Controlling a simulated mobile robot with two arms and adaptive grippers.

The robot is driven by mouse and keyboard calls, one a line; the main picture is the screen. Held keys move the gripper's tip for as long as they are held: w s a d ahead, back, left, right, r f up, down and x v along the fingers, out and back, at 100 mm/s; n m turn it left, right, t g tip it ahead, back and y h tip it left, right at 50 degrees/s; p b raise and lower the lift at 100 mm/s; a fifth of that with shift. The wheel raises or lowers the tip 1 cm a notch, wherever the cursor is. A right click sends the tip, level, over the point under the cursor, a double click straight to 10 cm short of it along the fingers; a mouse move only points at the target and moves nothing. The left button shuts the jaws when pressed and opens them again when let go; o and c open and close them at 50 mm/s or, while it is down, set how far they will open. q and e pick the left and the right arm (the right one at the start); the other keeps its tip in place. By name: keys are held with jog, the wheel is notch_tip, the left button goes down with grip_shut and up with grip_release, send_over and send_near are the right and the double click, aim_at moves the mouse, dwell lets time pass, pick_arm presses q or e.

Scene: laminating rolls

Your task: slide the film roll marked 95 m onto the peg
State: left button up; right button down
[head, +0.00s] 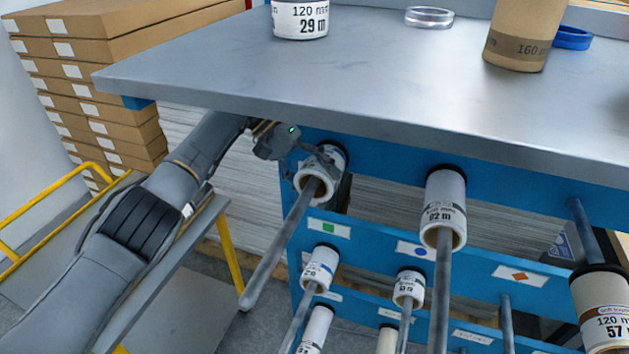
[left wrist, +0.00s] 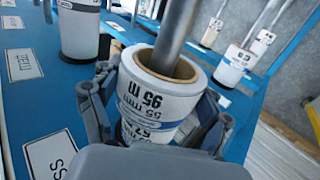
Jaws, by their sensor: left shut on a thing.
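The film roll marked 95 m (left wrist: 155,100) is white with a brown core, and its label shows in the left wrist view. In the head view this roll (head: 314,190) sits around the upper left peg (head: 275,250), near the blue rack board. The peg runs through its core and its free end sticks out toward me. My left gripper (head: 318,168) is shut around the roll, with a finger on each side (left wrist: 160,115). More label print shows behind the 95 m mark; I cannot tell whether a second roll sits there. My right gripper is not in view.
A roll marked 82 m (head: 443,205) hangs on the peg to the right. Smaller rolls (head: 320,268) hang on lower pegs. A 57 m roll (head: 603,305) is at the right edge. The grey tabletop (head: 400,80) overhangs the rack and carries a 29 m roll (head: 300,18).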

pick_arm(q)
jog(key=o, duration=1.3)
jog(key=shift+c, duration=0.2)
